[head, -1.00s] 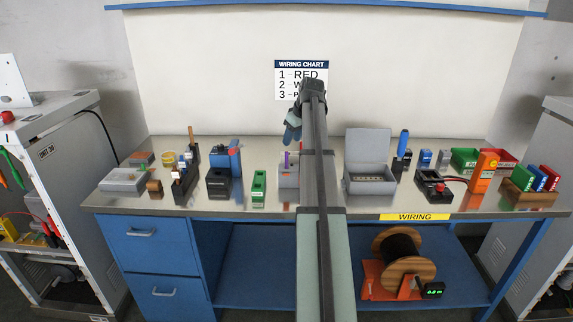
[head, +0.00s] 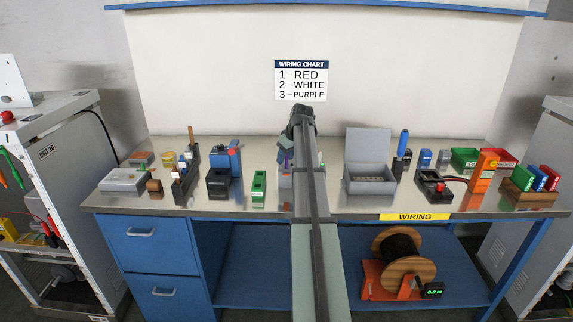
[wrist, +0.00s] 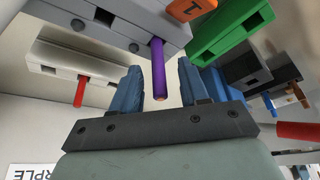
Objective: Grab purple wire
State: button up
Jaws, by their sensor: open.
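The purple wire (wrist: 158,68) is a short straight stub that sticks out of a grey dispenser block (wrist: 115,27) in the wrist view. My gripper (wrist: 160,72) is open, and its two blue fingers stand on either side of the wire in the picture. A gap shows on both sides, and no contact is visible. In the head view my arm hides most of the gripper and of the grey dispenser (head: 285,181) at the bench's middle. The wiring chart (head: 301,81) on the back wall lists red, white, purple.
A paler block with a red wire (wrist: 81,91) is at the left in the wrist view; a green block (wrist: 225,30) is close on the right. On the bench, a green block (head: 258,188) stands left of my arm and an open grey box (head: 369,187) right of it.

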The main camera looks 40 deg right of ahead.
jog(key=shift+w+f, duration=0.15)
jog(key=shift+f, duration=0.4)
grip_shut()
